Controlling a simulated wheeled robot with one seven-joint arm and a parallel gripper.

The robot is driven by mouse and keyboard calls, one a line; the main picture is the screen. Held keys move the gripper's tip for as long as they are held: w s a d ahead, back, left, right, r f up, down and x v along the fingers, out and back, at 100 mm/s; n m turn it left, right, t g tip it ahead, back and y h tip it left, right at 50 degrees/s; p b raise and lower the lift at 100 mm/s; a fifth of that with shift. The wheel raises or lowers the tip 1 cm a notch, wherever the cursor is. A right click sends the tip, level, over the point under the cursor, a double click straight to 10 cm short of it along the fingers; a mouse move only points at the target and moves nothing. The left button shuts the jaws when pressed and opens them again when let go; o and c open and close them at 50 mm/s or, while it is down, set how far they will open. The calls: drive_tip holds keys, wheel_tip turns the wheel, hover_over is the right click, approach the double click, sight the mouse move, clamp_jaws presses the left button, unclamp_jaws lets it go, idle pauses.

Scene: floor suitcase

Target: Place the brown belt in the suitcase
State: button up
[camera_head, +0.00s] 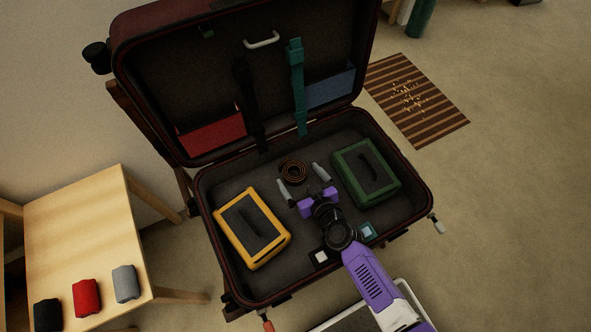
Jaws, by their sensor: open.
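The brown belt (293,170) is rolled into a coil. It appears in the open suitcase (205,197), toward the back middle of the lower shell, between a yellow case and a green case. My gripper (300,176) reaches in over the front of the suitcase, with its two grey fingertips spread apart on either side of the belt's near part. The gripper is open and nothing is held. I cannot tell whether the belt rests on the suitcase floor or whether a finger touches it.
A yellow case (252,228) lies left and a green case (365,172) right in the suitcase. The raised lid (215,85) has hanging straps. A wooden table (80,225) with rolled black, red and grey cloths stands left. A striped mat (415,100) lies right on open floor.

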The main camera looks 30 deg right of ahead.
drive_tip(key=shift+v, duration=1.7)
drive_tip(key=shift+w, duration=0.1)
